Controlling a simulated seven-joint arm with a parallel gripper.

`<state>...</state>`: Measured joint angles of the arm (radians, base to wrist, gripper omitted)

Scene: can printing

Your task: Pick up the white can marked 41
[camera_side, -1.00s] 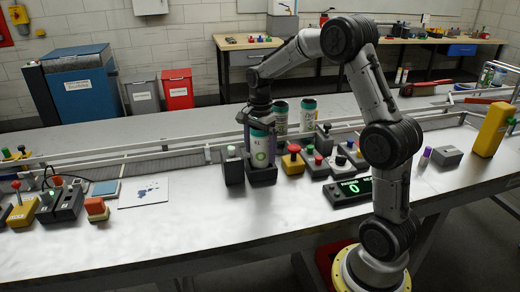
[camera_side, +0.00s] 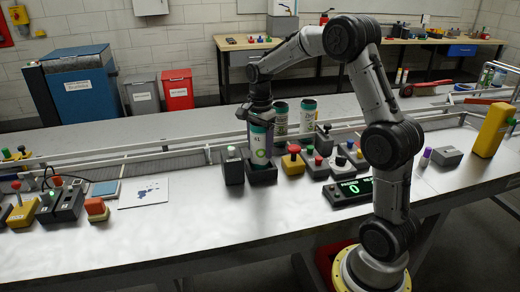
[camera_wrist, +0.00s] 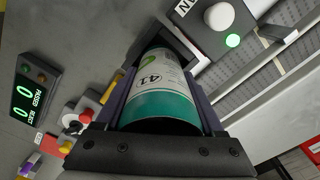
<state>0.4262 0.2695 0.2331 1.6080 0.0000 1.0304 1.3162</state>
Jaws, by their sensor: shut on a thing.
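The white can marked 41 (camera_side: 258,143) has a teal band at its top end and a green mark lower on its side. My gripper (camera_side: 259,136) is shut on it, with one finger on each side. The can is upright, over a black square holder (camera_side: 263,178). Its bottom end is at the holder; I cannot tell whether it is clear of it.
Two more teal-topped cans stand behind, one (camera_side: 281,118) close to my gripper and one (camera_side: 308,115) to its right. A button box (camera_side: 233,170) stands just left of the holder, and a yellow-based red button (camera_side: 293,160) to its right. A conveyor (camera_side: 180,162) runs behind.

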